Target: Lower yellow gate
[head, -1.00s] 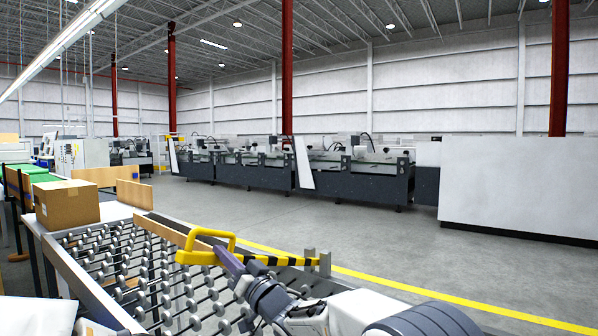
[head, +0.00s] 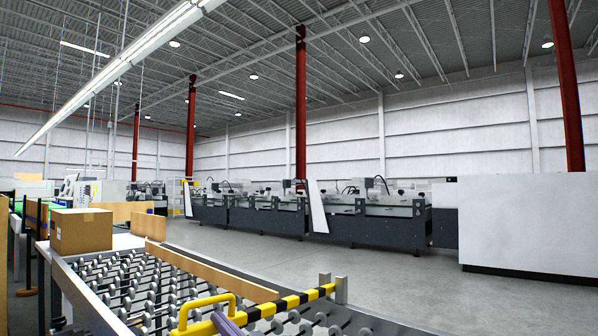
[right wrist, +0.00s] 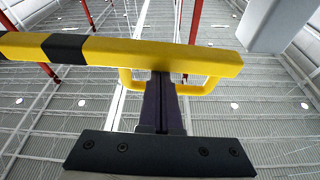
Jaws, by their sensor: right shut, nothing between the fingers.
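The yellow gate (head: 262,311) is a yellow-and-black striped bar. It slants across the roller conveyor, its near left end lower in the picture than its end at the grey posts (head: 341,290). A yellow loop handle (head: 207,308) is fixed near its free end. My right gripper (head: 228,322) is shut and empty, its purple fingers at the bar beside the handle; the arm behind is cut off by the lower edge. In the right wrist view the shut fingers (right wrist: 162,95) cover the middle of the handle (right wrist: 205,88), close under the bar (right wrist: 150,52). Contact cannot be told. My left gripper is not in view.
A cardboard box (head: 82,231) stands at the conveyor's far left end. The roller conveyor (head: 115,285) lies below the gate, with a wooden side board (head: 215,275). Dark machines (head: 270,218) and a white cabinet (head: 530,225) stand beyond clear grey floor.

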